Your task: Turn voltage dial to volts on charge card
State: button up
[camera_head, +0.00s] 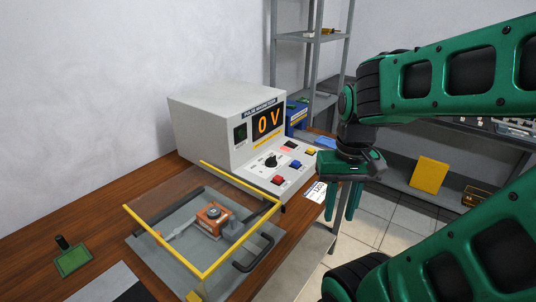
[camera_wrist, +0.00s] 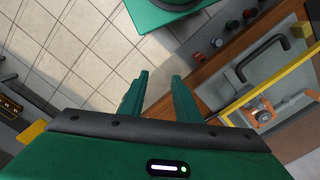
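The voltage dial (camera_head: 271,161) is a black knob on the sloping front panel of a pale grey supply box (camera_head: 215,125). The box's display (camera_head: 268,122) reads 0 V in orange. The charge card (camera_head: 316,191) is a small white card on the wood at the bench's right edge; its print is turned sideways and too small to read surely. My gripper (camera_head: 341,208) hangs right of the panel and card, fingers down, touching neither. Its fingers (camera_wrist: 160,80) are apart with nothing between them, over the tiled floor in the wrist view.
Red (camera_head: 278,180), blue (camera_head: 295,166) and yellow (camera_head: 310,151) buttons sit near the dial. A clear, yellow-edged guard (camera_head: 240,245) covers an orange device (camera_head: 213,216) in front of the box. A blue box (camera_head: 296,115) stands behind. A grey shelf rack rises at the back.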

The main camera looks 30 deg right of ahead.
jog(key=r, duration=0.2)
notch_tip(320, 180, up, 3)
jog(key=m, duration=0.8)
send_over(271, 157)
notch_tip(271, 157, down, 10)
jog(key=shift+f, duration=0.15)
